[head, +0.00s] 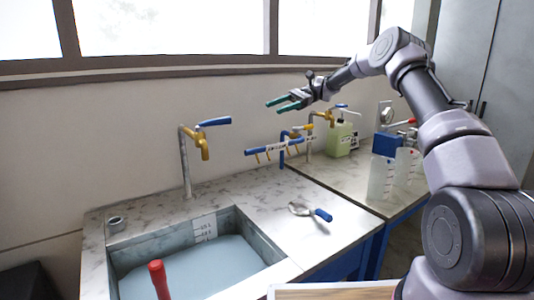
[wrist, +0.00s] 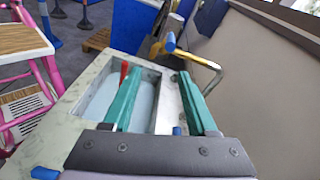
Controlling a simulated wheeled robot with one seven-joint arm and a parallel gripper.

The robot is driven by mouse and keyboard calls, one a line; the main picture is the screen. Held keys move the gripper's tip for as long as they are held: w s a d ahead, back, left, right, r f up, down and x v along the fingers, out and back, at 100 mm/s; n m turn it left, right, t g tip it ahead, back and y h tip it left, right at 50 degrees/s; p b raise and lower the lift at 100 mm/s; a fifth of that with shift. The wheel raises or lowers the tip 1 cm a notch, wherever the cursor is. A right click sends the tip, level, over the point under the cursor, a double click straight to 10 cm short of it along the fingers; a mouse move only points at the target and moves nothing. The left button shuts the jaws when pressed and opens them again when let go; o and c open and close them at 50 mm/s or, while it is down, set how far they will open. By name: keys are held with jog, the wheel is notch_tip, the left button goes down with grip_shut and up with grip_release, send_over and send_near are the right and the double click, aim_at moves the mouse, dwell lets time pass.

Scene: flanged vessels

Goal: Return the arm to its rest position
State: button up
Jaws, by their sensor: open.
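My gripper (head: 283,102) is raised above the counter in the head view, level with the wall below the windows. Its two green fingers are apart with nothing between them. In the wrist view my gripper (wrist: 157,88) also shows open and empty, with the sink beyond the fingers. My arm reaches in from the right side of the head view and bends over the counter. The gripper touches nothing that I can see.
A sink (head: 260,241) with water and a red-handled tool (head: 158,278) lies at front left. The air above the counter is free.

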jog(key=s+d+r+n+t+h, duration=0.1)
jog(key=s+r+t+h, duration=0.3)
jog(key=s, duration=0.4)
jog(key=s+d+r+n+t+h, duration=0.1)
jog(key=s+d+r+t+h, duration=0.1)
jog(key=s+d+t, duration=0.4)
jog(key=s+d+r+n+t+h, duration=0.1)
jog(key=s+d+t+h, duration=0.3)
jog(key=s+d, duration=0.9)
jog(key=s+t, duration=0.2)
jog(key=s, duration=0.6)
jog(key=shift+s+d+r+n+h, duration=0.15)
jog(key=shift+d+r+n+h, duration=0.25)
